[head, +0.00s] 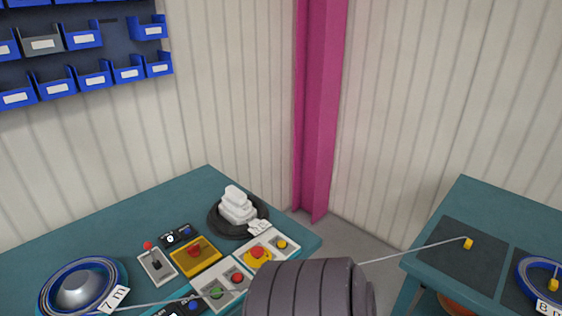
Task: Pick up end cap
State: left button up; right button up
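No part is plainly recognisable as the end cap. A stack of white pieces (237,206) sits on a round black base (218,224) near the back corner of the left table; I cannot tell whether these are end caps. Small yellow pieces stand on the right table, one at the end of a thin grey cable (415,249) and one on a blue reel (527,271). A dark ribbed cylinder, apparently part of my arm, fills the bottom middle. Neither of my grippers shows in the head view.
The left table (190,185) holds a reel labelled 7 m (77,291) and control boxes with buttons and a red-knobbed lever (157,264). The right table (500,208) has dark mats. A gap separates the tables. A magenta column (318,120) and blue wall bins (93,75) are behind.

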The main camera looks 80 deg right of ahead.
aim_at(468, 242)
jog(key=z, duration=3.9)
jog(key=i+u, duration=0.15)
jog(key=i, duration=0.4)
